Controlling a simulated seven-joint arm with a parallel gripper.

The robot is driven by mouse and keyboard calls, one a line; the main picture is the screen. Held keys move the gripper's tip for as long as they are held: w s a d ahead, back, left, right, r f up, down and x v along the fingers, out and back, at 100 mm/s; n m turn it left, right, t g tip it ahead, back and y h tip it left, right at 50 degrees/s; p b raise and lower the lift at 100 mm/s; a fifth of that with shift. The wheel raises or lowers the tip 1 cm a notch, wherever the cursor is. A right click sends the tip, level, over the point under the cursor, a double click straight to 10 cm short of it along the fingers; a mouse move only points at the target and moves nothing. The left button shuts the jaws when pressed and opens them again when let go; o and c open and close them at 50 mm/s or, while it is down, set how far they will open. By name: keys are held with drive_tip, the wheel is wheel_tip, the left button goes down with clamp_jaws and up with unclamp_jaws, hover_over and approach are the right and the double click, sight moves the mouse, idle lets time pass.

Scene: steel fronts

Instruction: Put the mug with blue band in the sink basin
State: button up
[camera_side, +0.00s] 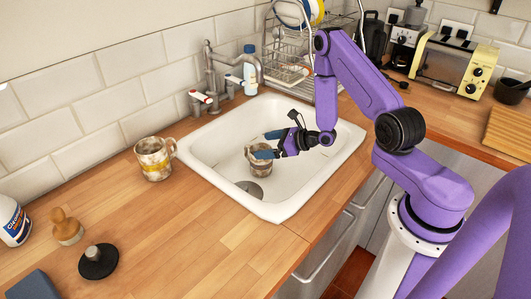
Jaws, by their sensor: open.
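A speckled, worn mug (260,168) stands upright in the white sink basin (205,170), near the drain. My gripper's fingers cover its upper part, so I cannot make out the colour of its band. My gripper (268,144) is open, with its blue fingertips at or just above the mug's rim. I cannot tell whether a fingertip touches it. A second mug (153,167), with a yellow band, stands on the wooden counter left of the sink.
The faucet (213,70) and a blue-capped bottle (249,75) stand behind the basin. A dish rack (285,65) is at the back. A brush (66,228), a black-based stopper (98,262) and a cleaner bottle (12,222) are at the left.

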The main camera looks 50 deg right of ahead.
drive_tip(key=shift+r, duration=1.7)
drive_tip(key=s+a+r+n+g+y, duration=0.25)
drive_tip(key=a+r+n+y, duration=0.2)
drive_tip(key=a, duration=0.25)
drive_tip(key=s+a+r+n+g+y, duration=0.2)
drive_tip(key=a+r+n+g+y, duration=0.1)
drive_tip(key=a+n, duration=0.3)
drive_tip(key=s+a+r+n+g, duration=0.4)
drive_tip(key=s+a+n+g, duration=0.4)
drive_tip(key=s+a, duration=0.15)
drive_tip(key=s+d+r+n+g+h, duration=0.1)
drive_tip(key=s+n+g+h, duration=0.2)
drive_tip(key=s+n, duration=0.3)
drive_tip(key=s+r+n+g+h, duration=0.2)
drive_tip(key=s+n+g, duration=0.15)
drive_tip(key=s, duration=0.45)
drive_tip(key=s+d+r+n+t+h, duration=0.2)
drive_tip(key=s+d+n+t+h, duration=0.3)
drive_tip(key=n, duration=1.1)
drive_tip(key=d+t+h, duration=0.2)
drive_tip(key=d, duration=0.1)
drive_tip(key=shift+s+d+r+t, duration=0.15)
drive_tip(key=shift+s+r+t, duration=0.15)
